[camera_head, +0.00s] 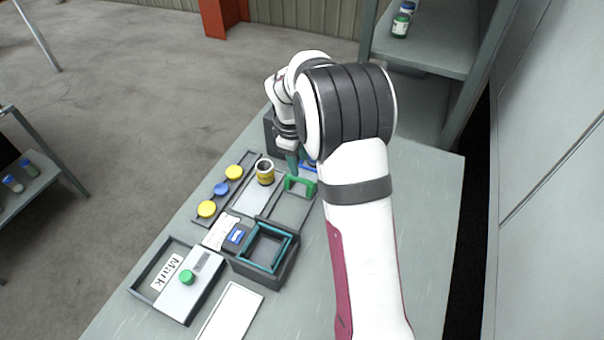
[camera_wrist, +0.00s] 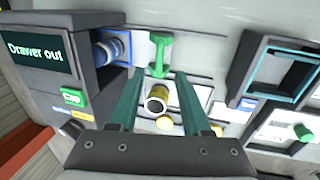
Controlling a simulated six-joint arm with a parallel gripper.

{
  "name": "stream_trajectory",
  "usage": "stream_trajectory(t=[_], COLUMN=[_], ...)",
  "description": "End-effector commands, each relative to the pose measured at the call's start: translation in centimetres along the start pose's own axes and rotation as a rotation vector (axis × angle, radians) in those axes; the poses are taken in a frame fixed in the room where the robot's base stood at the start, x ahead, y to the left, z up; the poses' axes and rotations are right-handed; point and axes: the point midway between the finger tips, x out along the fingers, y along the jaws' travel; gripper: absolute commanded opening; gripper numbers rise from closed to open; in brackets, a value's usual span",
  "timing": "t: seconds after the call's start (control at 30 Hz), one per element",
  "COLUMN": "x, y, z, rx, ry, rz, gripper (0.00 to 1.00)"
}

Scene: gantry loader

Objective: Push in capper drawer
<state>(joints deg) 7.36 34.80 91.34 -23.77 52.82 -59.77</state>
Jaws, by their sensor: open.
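The dark capper (camera_wrist: 50,60) stands at the left in the wrist view, its display reading "Drawer out!" above a green "Cap" button (camera_wrist: 73,97). Its drawer (camera_wrist: 141,50) sticks out, with a blue-rimmed holder and a jar (camera_wrist: 108,48) near the capper. A green handle (camera_wrist: 160,52) stands at the drawer's outer end; it also shows in the head view (camera_head: 299,184). My gripper (camera_wrist: 160,75) is open, its teal fingers apart. The handle appears beyond the fingertips, between their lines; contact cannot be told. In the head view my arm hides much of the capper.
A yellow-banded open jar (camera_head: 265,172) stands near the handle. Yellow and blue lids (camera_head: 221,188) lie in a rack. The table's right side is clear.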

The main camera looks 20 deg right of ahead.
Motion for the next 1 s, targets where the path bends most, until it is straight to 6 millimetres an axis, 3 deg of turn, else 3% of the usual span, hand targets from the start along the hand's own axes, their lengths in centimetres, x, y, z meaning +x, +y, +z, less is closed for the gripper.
stream_trajectory(t=[0.1, 0.3, 0.67, 0.93, 1.0], x=[3.4, 6.9, 7.8, 7.8, 7.8], y=[-0.1, 0.0, 0.0, 0.0, 0.0], z=[0.1, 0.0, 0.0, 0.0, 0.0], rx=[0.000, 0.002, 0.003, 0.002, 0.002], ry=[-0.002, 0.000, 0.001, 0.000, 0.000], rz=[-0.004, -0.002, -0.001, -0.002, -0.002], gripper=[0.48, 0.48, 0.48, 0.03, 0.00])
